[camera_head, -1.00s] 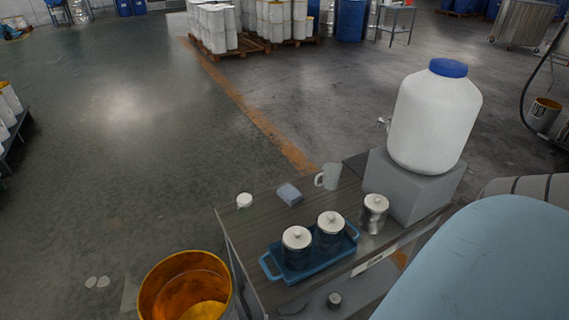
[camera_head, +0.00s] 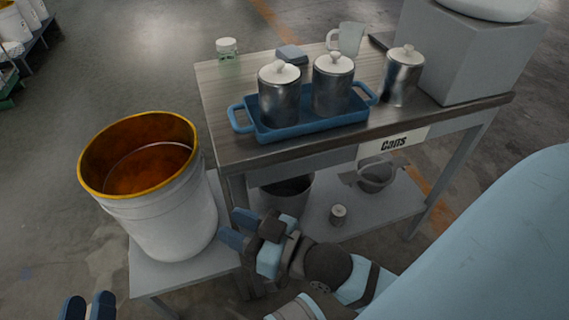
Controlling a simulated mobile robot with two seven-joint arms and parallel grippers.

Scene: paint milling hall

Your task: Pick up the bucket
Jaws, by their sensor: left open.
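The bucket (camera_head: 175,218) is white with a yellow rim and an orange-brown inside. It stands upright on a low grey platform at the left of the head view. My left gripper (camera_head: 88,306) is at the bottom left edge, open and empty, below and left of the bucket and apart from it. Only its blue fingertips show. My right gripper (camera_head: 240,229) is right of the bucket's lower part, in front of the table, with no object seen in it. Its angle hides whether its fingers are apart.
A table (camera_head: 222,95) stands right of the bucket. It bears a blue tray (camera_head: 310,127) with two lidded metal cans, another can (camera_head: 404,75), a mug (camera_head: 350,38), a small jar (camera_head: 228,50) and a grey block (camera_head: 468,55). A dark pot (camera_head: 288,192) is on the shelf below.

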